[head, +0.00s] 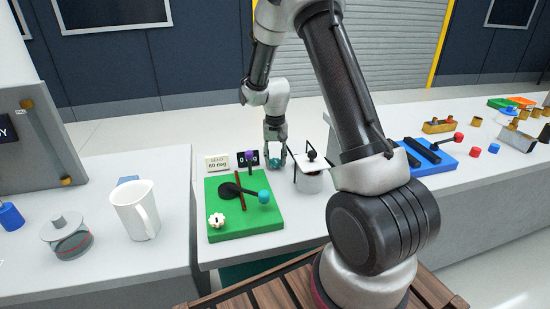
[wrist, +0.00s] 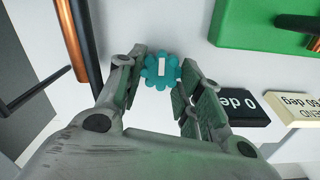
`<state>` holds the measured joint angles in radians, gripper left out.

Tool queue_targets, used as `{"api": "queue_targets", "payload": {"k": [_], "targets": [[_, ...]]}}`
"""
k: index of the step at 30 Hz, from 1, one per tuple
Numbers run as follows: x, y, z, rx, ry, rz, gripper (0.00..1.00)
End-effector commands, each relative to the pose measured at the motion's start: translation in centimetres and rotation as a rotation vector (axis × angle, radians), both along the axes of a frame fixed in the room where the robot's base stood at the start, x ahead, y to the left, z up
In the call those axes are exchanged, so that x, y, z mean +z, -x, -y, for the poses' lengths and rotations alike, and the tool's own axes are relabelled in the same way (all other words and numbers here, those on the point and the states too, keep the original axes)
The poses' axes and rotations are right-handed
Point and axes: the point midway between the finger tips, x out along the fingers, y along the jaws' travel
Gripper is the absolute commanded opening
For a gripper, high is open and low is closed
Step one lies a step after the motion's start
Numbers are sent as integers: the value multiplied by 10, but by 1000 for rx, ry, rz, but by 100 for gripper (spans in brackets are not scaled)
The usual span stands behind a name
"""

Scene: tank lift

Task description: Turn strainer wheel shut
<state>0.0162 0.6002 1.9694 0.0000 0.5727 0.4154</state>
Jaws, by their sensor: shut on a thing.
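The teal scalloped wheel (wrist: 161,72), which I take for the strainer wheel, has a white bar mark on its face. In the wrist view the bar runs nearly upright. My gripper (wrist: 160,84) is shut on the wheel, with one finger at each side of its rim. In the head view my gripper (head: 275,157) points down behind the green board, and the teal wheel (head: 273,162) shows only partly between the fingers.
A green board (head: 245,222) with a bending lever and a white knob (head: 217,220) lies in front. A black display (wrist: 238,106) and a cream sign (wrist: 298,108) stand close by.

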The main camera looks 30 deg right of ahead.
Motion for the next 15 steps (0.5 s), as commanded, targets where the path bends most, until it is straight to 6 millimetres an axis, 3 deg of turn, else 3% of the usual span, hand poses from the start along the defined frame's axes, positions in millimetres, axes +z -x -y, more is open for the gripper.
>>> {"api": "queue_targets", "payload": {"k": [15], "targets": [[1,-1,0,-46,0,3,12]]}}
